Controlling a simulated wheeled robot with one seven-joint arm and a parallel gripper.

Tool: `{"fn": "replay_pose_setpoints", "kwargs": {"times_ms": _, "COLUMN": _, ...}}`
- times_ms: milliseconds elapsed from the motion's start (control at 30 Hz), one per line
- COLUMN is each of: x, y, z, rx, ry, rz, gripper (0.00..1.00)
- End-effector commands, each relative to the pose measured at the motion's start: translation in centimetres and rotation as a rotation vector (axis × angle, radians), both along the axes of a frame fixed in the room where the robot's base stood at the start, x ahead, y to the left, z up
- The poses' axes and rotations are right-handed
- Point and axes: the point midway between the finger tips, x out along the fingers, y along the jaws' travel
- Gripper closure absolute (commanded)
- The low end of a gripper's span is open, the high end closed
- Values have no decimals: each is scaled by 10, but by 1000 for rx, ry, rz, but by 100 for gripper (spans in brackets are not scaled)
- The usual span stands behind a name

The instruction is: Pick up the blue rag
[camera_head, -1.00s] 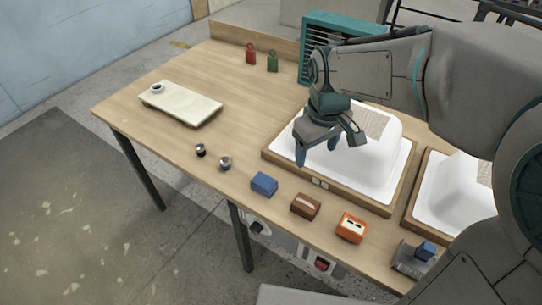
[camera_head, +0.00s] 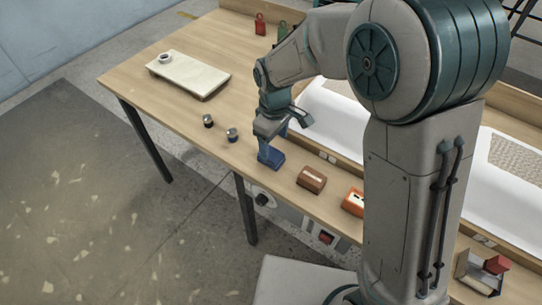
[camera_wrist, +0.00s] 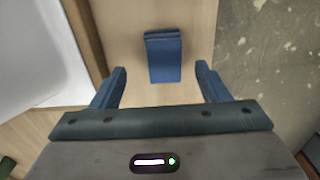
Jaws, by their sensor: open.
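The blue rag (camera_head: 273,161), a small folded block, lies on the wooden table near its front edge. In the wrist view the blue rag (camera_wrist: 163,58) is whole and lies centred across the gap between the fingers, a little beyond the fingertips. My gripper (camera_head: 272,147) points down just over the rag and hides part of it in the head view. In the wrist view my gripper (camera_wrist: 161,70) is open, one finger to each side of the rag, with nothing held. I cannot tell the exact height left between fingertips and table.
A brown block (camera_head: 312,179) and an orange block (camera_head: 353,202) lie right of the rag. Two small knobs (camera_head: 232,135) stand to its left. A pale board (camera_head: 190,74) lies far left.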

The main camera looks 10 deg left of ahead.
Motion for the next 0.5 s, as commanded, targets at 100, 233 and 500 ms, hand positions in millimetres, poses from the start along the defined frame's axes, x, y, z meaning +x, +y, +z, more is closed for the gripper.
{"fn": "replay_pose_setpoints", "kwargs": {"times_ms": 100, "x": 0, "y": 0, "z": -7, "rx": 0, "ry": 0, "rz": 0, "gripper": 31}}
{"fn": "replay_pose_setpoints", "kwargs": {"times_ms": 233, "x": -2, "y": 4, "z": -21, "rx": -1, "ry": 2, "rz": 0, "gripper": 31}}
{"fn": "replay_pose_setpoints", "kwargs": {"times_ms": 500, "x": -3, "y": 8, "z": -55, "rx": 1, "ry": 0, "rz": -1, "gripper": 31}}
